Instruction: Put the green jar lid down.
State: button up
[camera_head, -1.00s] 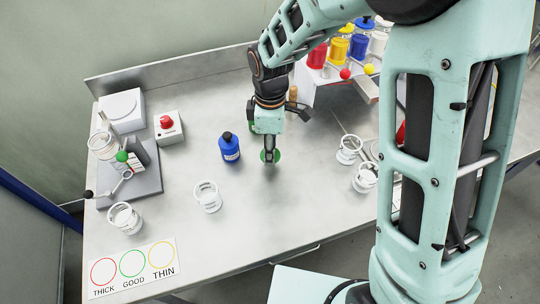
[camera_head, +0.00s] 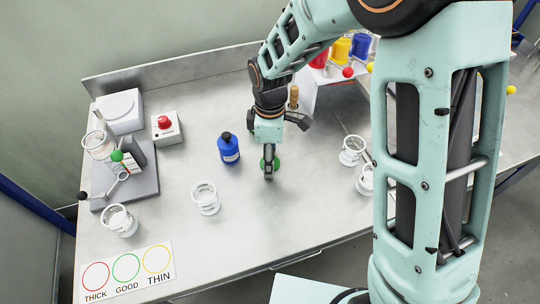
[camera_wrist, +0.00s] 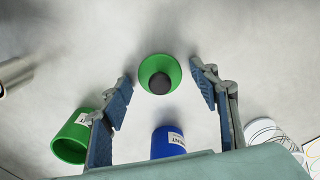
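The green jar lid (camera_wrist: 160,72), a round green piece with a dark knob, lies between and just beyond my fingertips in the wrist view. Bare gap shows on both sides of it. It also shows in the head view (camera_head: 276,164), partly hidden behind my finger. My gripper (camera_wrist: 158,76) is open, its two blue-padded fingers apart; it also shows in the head view (camera_head: 269,176), pointing down at the table. The lid appears to be at or close to the tabletop; exact contact cannot be told. An open green jar (camera_wrist: 72,140) stands beside the left finger in the wrist view.
The blue bottle (camera_head: 229,149) stands left of my gripper on the metal table (camera_head: 240,225). Clear cups (camera_head: 206,198) stand around. A red-button box (camera_head: 166,128) and a card with coloured rings (camera_head: 126,268) are at left. The table in front of my gripper is clear.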

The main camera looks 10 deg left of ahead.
notch_tip(320, 180, up, 12)
jog(key=shift+r+p, duration=0.15)
jog(key=shift+p, duration=0.2)
dwell(0.7)
